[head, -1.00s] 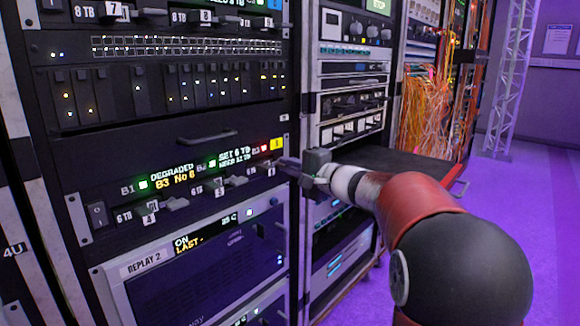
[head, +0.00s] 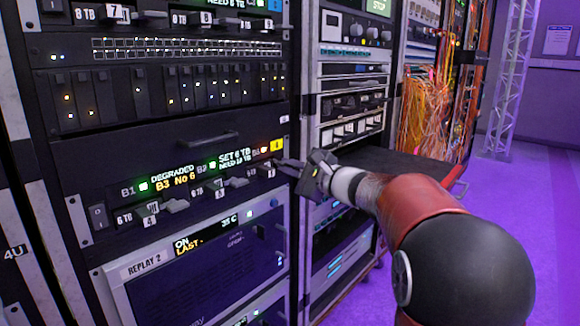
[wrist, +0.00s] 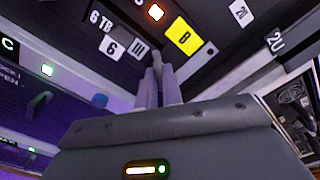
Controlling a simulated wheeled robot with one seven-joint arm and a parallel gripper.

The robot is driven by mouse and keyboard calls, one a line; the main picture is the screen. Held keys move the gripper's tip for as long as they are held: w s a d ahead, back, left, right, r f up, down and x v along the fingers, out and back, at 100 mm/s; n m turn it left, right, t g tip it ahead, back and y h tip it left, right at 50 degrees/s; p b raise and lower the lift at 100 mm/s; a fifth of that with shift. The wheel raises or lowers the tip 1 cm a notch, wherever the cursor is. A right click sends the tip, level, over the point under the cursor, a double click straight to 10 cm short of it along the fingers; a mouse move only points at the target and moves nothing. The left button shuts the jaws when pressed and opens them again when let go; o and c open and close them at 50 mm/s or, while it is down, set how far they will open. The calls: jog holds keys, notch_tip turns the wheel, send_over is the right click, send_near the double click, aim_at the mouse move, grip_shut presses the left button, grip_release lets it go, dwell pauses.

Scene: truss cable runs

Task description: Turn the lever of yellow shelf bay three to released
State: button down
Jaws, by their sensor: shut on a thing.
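The yellow shelf shows as a dark panel with a yellow tag (head: 277,145) at its right end; the tag also shows in the wrist view (wrist: 184,37). Its bays are marked B1, B2 and a third at the right with an orange-red light (wrist: 155,12). My gripper (head: 281,162) reaches this third bay from the right. In the wrist view its fingers (wrist: 158,78) are shut on the grey bay three lever (wrist: 155,58), just below the 6 TB label. The fingers hide most of the lever, so its exact angle is unclear.
The display (head: 176,178) reads DEGRADED, B3 NO 6. A dark pulled-out shelf (head: 400,165) lies behind my arm. Purple floor at right is open.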

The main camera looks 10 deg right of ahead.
jog(key=m+p, duration=0.3)
jog(key=m, duration=0.3)
jog(key=shift+m, duration=0.3)
jog(key=shift+m+p, duration=1.25)
jog(key=shift+m, duration=0.75)
jog(key=shift+f, duration=0.15)
jog(key=c, duration=1.6)
grip_release()
jog(key=shift+o, duration=0.2)
jog(key=shift+s+d, duration=0.1)
jog(key=v, duration=0.7)
jog(key=shift+s+d, duration=0.2)
jog(key=shift+s, duration=0.05)
